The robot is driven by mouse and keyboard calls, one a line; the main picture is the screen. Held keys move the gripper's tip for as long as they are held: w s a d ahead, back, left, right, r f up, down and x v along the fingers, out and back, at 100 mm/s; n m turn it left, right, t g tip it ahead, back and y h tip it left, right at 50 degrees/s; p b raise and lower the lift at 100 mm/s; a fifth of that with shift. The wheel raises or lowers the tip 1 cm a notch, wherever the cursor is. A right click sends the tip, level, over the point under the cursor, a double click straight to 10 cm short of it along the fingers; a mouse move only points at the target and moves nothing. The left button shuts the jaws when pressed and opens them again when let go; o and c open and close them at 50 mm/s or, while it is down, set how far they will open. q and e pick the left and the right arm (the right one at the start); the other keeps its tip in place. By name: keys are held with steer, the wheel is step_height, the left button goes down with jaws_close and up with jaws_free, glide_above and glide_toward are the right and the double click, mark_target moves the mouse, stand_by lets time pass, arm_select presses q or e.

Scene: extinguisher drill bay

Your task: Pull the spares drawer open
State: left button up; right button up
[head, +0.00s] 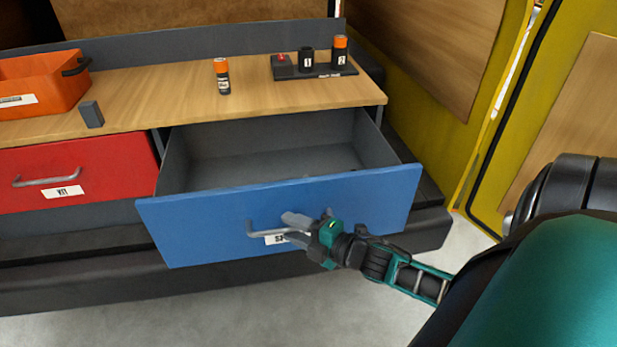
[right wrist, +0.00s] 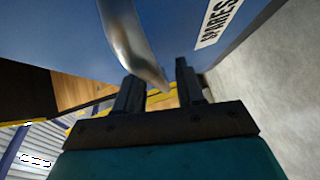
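The blue spares drawer (head: 200,222) is pulled well out from under the wooden worktop, and its grey inside looks empty. Its metal handle (head: 256,233) is on the front, above a white label partly hidden by my right gripper. My right gripper (head: 288,228) is at the right part of the handle, with its fingers spread apart. In the right wrist view the handle (right wrist: 130,40) reaches to the two fingertips (right wrist: 160,80), with a gap showing between the fingers; the label reads SPARES (right wrist: 216,20). My left gripper is not in view.
A red drawer (head: 100,165) is shut at the left. On the worktop (head: 165,97) stand an orange bin (head: 40,88), a small grey block (head: 92,114), an orange-capped canister (head: 222,77) and a dark rack (head: 313,70). Floor (head: 250,300) in front is clear.

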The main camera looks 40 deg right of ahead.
steer(key=v, duration=1.2)
steer(key=shift+s, duration=0.4)
steer(key=a+f+m+g+h, duration=0.1)
steer(key=a+f+m, duration=0.3)
steer(key=a+m, duration=0.4)
steer(key=w+a+f+m+g, duration=0.1)
steer(key=a+f+m+g, duration=0.3)
steer(key=a+m, duration=0.4)
steer(key=shift+a+m+h, duration=0.3)
steer(key=shift+a+h, duration=0.1)
steer(key=shift+a, duration=0.3)
